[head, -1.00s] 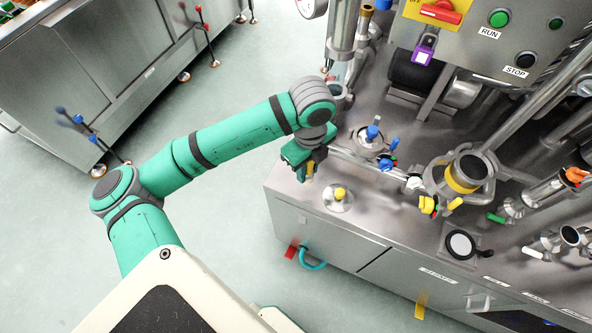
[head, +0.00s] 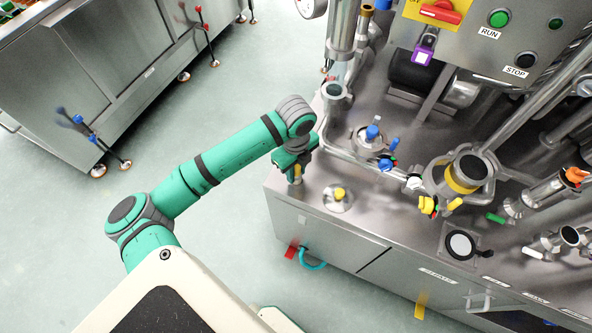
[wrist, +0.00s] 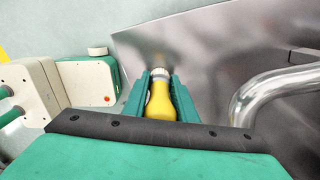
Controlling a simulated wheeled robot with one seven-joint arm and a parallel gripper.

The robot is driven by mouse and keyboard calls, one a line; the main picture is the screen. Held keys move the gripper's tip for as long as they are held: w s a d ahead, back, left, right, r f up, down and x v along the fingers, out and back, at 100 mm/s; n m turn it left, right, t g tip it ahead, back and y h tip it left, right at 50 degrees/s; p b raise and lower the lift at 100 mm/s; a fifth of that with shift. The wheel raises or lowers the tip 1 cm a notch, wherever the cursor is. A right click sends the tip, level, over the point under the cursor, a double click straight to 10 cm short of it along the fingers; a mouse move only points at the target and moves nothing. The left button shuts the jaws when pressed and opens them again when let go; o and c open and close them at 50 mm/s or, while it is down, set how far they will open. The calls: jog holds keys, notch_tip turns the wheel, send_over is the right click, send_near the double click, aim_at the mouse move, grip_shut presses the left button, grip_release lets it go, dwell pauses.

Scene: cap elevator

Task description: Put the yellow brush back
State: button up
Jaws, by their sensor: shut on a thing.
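My gripper (head: 295,177) is at the left end of the steel machine top. It is shut on the yellow brush (wrist: 161,103). In the wrist view the brush's yellow body shows between the two green fingers, with a pale collar at its far end. In the head view only a small strip of yellow (head: 297,170) shows at the fingers. The bristles cannot be made out. Whether the brush touches the steel surface cannot be told.
A round fitting with a yellow knob (head: 340,194) is on the machine top (head: 310,222), right of my gripper. A bent steel pipe (wrist: 255,95) is close on the right in the wrist view. Blue-handled valves (head: 373,133) stand farther right. Open floor (head: 225,250) is to the left.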

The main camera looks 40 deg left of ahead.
jog(key=shift+s, duration=0.15)
jog(key=o, duration=1)
jog(key=shift+f, duration=0.1)
jog(key=shift+o, duration=0.2)
notch_tip(320, 180, up, 12)
jog(key=shift+r, duration=0.2)
